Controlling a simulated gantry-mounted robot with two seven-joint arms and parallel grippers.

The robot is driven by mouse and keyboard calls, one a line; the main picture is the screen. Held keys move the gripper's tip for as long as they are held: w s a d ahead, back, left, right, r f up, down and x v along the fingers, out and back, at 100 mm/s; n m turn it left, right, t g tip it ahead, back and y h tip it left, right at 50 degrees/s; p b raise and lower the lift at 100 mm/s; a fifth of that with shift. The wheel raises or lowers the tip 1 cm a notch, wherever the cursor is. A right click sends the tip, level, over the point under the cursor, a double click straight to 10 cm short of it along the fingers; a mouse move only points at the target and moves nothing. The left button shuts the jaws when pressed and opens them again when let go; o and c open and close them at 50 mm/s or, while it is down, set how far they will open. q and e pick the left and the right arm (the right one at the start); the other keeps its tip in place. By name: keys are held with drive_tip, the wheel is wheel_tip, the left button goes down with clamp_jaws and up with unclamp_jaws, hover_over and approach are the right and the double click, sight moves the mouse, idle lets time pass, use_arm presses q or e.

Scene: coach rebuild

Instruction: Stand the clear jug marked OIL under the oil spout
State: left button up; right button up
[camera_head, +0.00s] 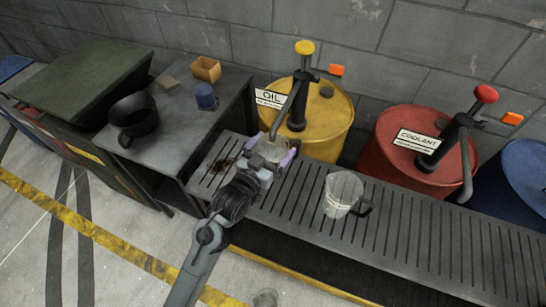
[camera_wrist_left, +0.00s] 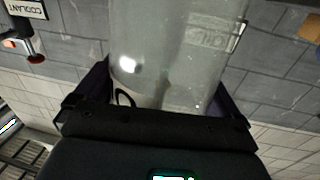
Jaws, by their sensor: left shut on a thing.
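The yellow oil drum (camera_head: 325,118) carries a pump with a yellow knob, an OIL sign (camera_head: 271,98) and a grey oil spout (camera_head: 285,113) that bends down toward the front. My left gripper (camera_head: 268,162) is shut on a clear jug (camera_head: 271,149) just below the spout's tip in the head view. In the left wrist view the jug (camera_wrist_left: 165,50) fills the gap between the fingers (camera_wrist_left: 165,105), with faint lettering on its side that I cannot read surely. The gripper hides the jug's lower part, so I cannot tell whether it touches the grating.
A second clear jug (camera_head: 343,190) with a dark handle stands on the slatted grating (camera_head: 420,238), to the right. A red coolant drum (camera_head: 400,160) and a blue drum (camera_head: 520,175) stand behind. A side bench (camera_head: 168,150) holds a black pan (camera_head: 134,117) and a blue mug (camera_head: 205,97).

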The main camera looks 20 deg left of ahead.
sight(279, 148)
use_arm(q)
drive_tip(key=shift+f+b, duration=1.1)
drive_tip(key=shift+f, duration=0.75)
drive_tip(key=shift+r, duration=0.1)
drive_tip(key=shift+w, duration=0.1)
drive_tip(key=o, duration=0.7)
drive_tip(key=shift+f, duration=0.2)
